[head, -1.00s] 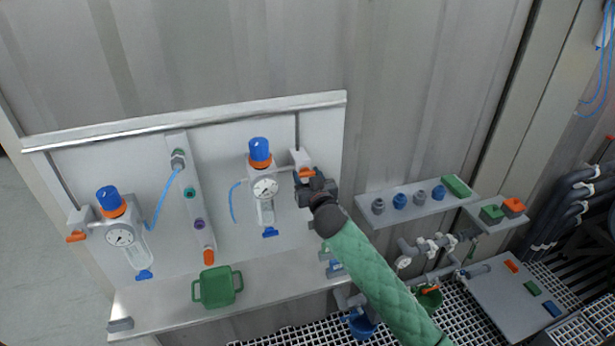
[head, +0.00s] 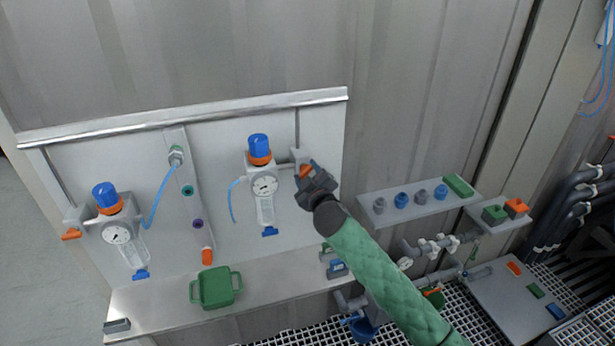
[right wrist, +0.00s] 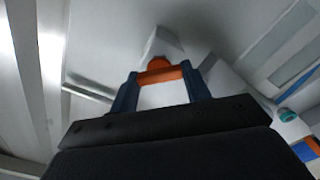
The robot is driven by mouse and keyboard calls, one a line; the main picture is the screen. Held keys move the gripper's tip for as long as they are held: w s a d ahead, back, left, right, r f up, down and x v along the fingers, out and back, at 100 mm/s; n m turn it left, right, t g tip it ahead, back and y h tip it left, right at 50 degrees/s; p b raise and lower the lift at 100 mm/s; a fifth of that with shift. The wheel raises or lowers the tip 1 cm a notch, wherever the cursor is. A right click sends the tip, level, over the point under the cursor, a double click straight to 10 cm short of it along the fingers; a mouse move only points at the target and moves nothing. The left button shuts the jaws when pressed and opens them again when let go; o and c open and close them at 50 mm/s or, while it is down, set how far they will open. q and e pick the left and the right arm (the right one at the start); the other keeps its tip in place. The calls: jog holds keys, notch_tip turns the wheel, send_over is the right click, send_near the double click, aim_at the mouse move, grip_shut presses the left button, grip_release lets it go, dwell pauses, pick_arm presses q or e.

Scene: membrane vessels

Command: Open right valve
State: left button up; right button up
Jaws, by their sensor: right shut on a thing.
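The right valve has an orange handle (head: 306,170) on a light grey body (head: 299,157), beside the right blue-capped regulator (head: 261,165) on the wall panel. The handle looks tilted in the head view. My right gripper (head: 311,177) is at the handle. In the right wrist view the two dark blue fingers (right wrist: 160,92) stand on either side of the orange handle (right wrist: 162,75), which spans between them. The left valve's orange handle (head: 71,234) sits at the panel's left end. My left gripper is in neither view.
A green tray (head: 216,288) stands on the shelf (head: 170,307) below the panel. A small shelf with grey and blue fittings (head: 402,201) is right of my arm. A blue hose (head: 161,202) runs beside the left regulator (head: 118,226).

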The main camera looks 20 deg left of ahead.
jog(key=n, duration=0.3)
jog(key=shift+n, duration=0.4)
jog(key=shift+n+b, duration=0.3)
jog(key=shift+n, duration=0.7)
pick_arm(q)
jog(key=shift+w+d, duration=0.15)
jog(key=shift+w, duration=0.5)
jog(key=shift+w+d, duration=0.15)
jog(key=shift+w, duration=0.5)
pick_arm(e)
jog(key=shift+f+n, duration=0.1)
jog(key=shift+n, duration=0.7)
jog(key=shift+o, duration=0.2)
jog(key=shift+s, duration=0.1)
jog(key=shift+c, duration=0.2)
jog(key=o, duration=1)
jog(key=shift+a, duration=0.1)
